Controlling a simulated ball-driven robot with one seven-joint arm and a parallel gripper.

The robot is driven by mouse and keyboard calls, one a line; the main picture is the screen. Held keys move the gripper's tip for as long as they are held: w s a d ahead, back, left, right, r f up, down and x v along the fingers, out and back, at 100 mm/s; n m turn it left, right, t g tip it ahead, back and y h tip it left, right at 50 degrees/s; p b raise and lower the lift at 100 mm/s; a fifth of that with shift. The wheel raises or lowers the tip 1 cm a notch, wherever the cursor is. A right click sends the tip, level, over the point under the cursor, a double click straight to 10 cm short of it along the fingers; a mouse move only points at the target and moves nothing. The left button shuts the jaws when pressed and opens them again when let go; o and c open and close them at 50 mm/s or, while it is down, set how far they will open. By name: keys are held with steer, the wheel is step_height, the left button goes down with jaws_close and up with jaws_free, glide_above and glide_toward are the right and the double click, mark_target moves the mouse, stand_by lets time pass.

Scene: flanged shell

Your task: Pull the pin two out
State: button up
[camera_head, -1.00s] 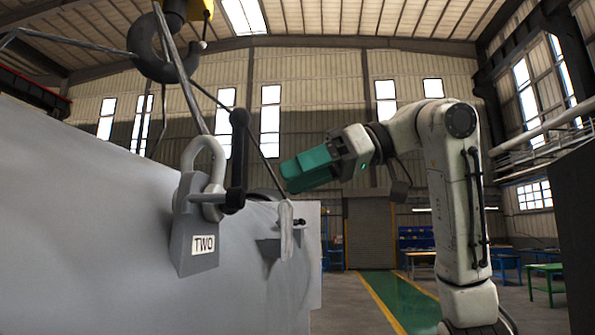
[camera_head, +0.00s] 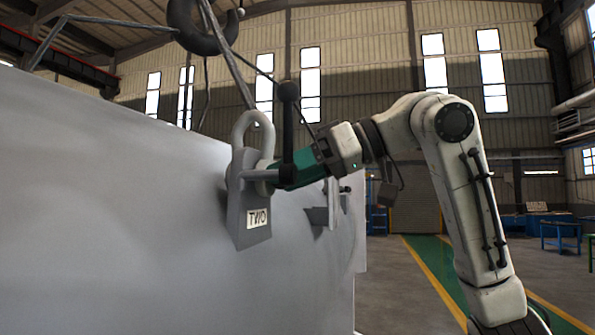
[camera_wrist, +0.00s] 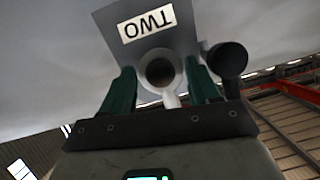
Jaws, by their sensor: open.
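The grey lug plate labelled TWO (camera_head: 250,205) hangs at the wall of the shell, with a grey shackle (camera_head: 252,128) above it. Pin two (camera_head: 258,175) has a short grey shaft at the lug and an upright black handle (camera_head: 288,120). My gripper (camera_head: 284,174) has teal fingers that overlap the lower handle, close to the lug. The wrist view shows my gripper (camera_wrist: 160,68) open, with its fingers either side of a round grey end with a dark centre (camera_wrist: 160,72). A black knob (camera_wrist: 228,60) lies just outside the right finger. Contact cannot be told.
The large pale grey shell (camera_head: 120,200) fills the left side. A second grey bracket (camera_head: 325,205) sticks out behind my gripper. A dark crane hook (camera_head: 200,25) with slings hangs above. The floor (camera_head: 420,275) at the right is open.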

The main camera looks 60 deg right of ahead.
steer(key=shift+c, duration=0.4)
jaws_close()
steer(key=shift+s, duration=0.15)
steer(key=s+d, duration=0.3)
steer(key=s, duration=0.7)
steer(key=shift+d, duration=0.35)
stand_by(1.1)
